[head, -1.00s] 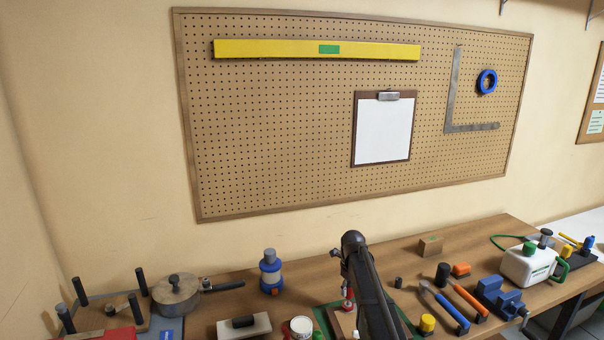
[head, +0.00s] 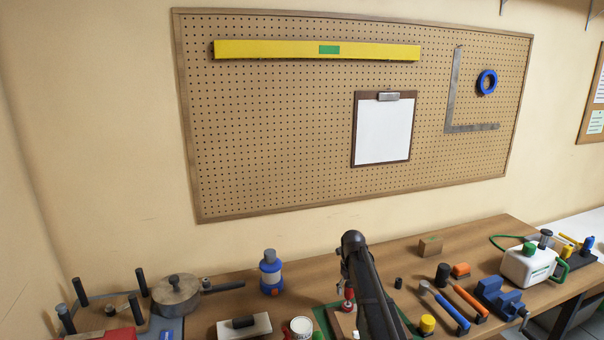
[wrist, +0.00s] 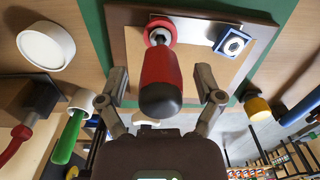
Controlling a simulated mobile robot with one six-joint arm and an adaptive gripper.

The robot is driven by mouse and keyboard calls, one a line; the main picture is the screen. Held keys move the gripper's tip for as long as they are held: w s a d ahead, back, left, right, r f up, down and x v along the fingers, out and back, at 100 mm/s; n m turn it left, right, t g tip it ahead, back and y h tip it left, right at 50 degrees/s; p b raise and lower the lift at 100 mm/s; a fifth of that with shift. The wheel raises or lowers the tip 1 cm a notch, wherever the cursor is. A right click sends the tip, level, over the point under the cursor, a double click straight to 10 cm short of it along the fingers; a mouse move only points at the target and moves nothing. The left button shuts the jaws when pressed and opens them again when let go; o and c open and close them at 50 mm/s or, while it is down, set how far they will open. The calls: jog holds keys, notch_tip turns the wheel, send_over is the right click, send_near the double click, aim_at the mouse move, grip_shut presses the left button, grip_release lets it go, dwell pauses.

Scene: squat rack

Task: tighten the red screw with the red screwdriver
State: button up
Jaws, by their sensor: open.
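The red screwdriver (wrist: 160,70), with a dark butt end, points its handle toward the wrist camera. Its metal shaft runs to a red ring-shaped part (wrist: 160,32) on the board, apparently the red screw; the tip contact is hidden. My gripper (wrist: 160,82) is open, with one finger on each side of the handle and visible gaps on both sides. In the head view, a small red part of the screwdriver (head: 348,294) shows below my arm, and the screw cannot be made out there.
A blue-rimmed square fitting (wrist: 232,43) sits beside the screw on a metal strip. A green-handled tool (wrist: 68,138) and a white round lid (wrist: 45,46) are at the left of the wrist view. A yellow-capped item (head: 427,324) stands right of my arm.

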jog(key=shift+r+p, duration=3.3)
jog(key=shift+r, duration=0.1)
jog(key=shift+s+f+n, duration=0.15)
jog(key=shift+s+n, duration=0.35)
jog(key=shift+s, duration=0.15)
jog(key=s+f+n+b, duration=0.1)
jog(key=s+n, duration=0.3)
jog(key=n, duration=0.1)
jog(key=s+n+b, duration=0.1)
jog(key=s+n, duration=0.4)
jog(key=s+d+f+n+b, duration=0.1)
jog(key=s+n, duration=0.4)
jog(key=shift+f, duration=0.3)
jog(key=s+f+n+b, duration=0.2)
jog(key=s+n, duration=1.2)
jog(key=n, duration=0.1)
jog(key=shift+d+f+n, duration=0.2)
jog(key=shift+n, duration=0.2)
jog(key=shift+w, duration=0.25)
